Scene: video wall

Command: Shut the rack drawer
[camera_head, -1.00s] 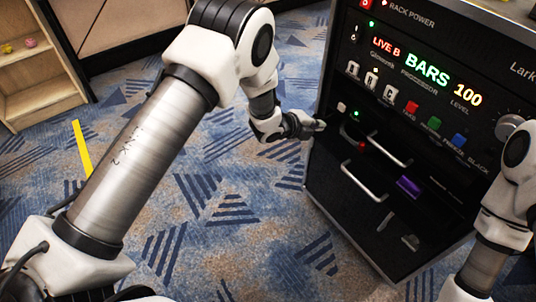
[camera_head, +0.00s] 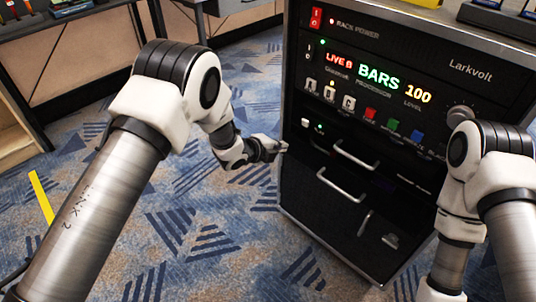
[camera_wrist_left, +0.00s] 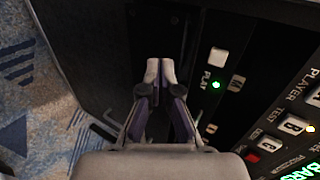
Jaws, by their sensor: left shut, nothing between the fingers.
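The black equipment rack (camera_head: 290,200) stands right of centre in the head view. Two silver bar handles sit on its lower front: the upper handle (camera_head: 357,156) and the lower handle (camera_head: 341,186), which is on the drawer front (camera_head: 325,208). No drawer contents show now; the drawer looks shut or nearly shut, but I cannot tell if a small gap is left. My left gripper (camera_head: 284,147) is shut and empty by the rack's left front edge, left of the handles. In the left wrist view its fingers (camera_wrist_left: 160,68) show beside the PLAY button. My right gripper is out of view.
Lit displays, coloured buttons and a knob (camera_head: 460,115) fill the rack's upper front. My right arm stands before its right side. Patterned carpet (camera_head: 215,240) is clear left of the rack. A wooden shelf (camera_head: 15,130) and desks stand at the back left.

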